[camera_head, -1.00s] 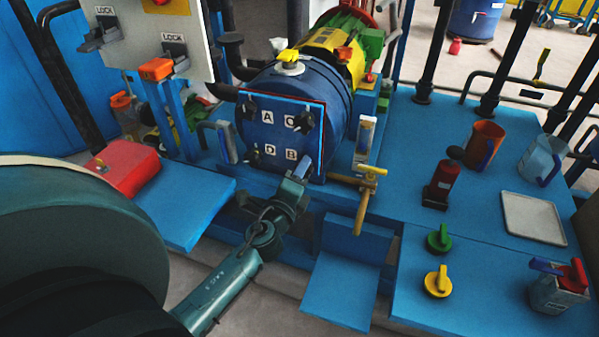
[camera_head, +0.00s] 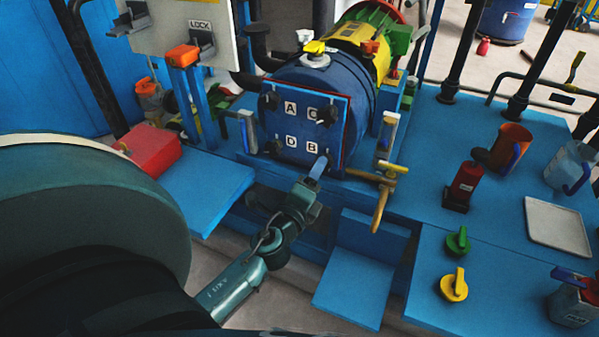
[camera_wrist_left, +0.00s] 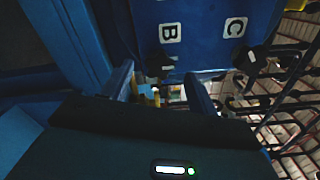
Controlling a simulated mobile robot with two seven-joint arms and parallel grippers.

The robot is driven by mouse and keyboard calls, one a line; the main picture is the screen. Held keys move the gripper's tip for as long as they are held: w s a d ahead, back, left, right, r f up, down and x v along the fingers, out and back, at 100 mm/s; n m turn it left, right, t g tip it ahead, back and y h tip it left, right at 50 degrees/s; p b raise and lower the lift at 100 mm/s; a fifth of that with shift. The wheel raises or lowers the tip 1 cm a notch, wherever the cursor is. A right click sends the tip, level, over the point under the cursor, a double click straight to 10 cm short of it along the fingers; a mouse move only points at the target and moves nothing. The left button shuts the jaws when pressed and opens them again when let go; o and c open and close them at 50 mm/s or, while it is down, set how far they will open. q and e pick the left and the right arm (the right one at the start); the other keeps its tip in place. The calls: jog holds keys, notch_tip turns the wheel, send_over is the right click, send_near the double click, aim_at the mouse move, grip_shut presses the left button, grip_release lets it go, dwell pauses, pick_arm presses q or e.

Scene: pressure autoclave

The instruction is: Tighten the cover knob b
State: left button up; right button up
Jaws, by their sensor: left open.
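My left gripper (camera_head: 320,166) reaches up to that corner. In the left wrist view its two blue fingers (camera_wrist_left: 157,75) stand apart, with knob b beyond and between their tips. I cannot tell whether they touch it. My right gripper is not in view.
A brass valve handle (camera_head: 381,205) hangs close to the right of the left gripper. A red box (camera_head: 150,150) sits on the left blue shelf. Green (camera_head: 456,241) and yellow (camera_head: 454,286) knobs, a red cylinder (camera_head: 463,186) and a white tray (camera_head: 557,227) are on the right bench.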

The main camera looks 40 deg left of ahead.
pick_arm(q)
jog(key=b+v, duration=0.2)
jog(key=v, duration=0.7)
jog(key=shift+s, duration=0.25)
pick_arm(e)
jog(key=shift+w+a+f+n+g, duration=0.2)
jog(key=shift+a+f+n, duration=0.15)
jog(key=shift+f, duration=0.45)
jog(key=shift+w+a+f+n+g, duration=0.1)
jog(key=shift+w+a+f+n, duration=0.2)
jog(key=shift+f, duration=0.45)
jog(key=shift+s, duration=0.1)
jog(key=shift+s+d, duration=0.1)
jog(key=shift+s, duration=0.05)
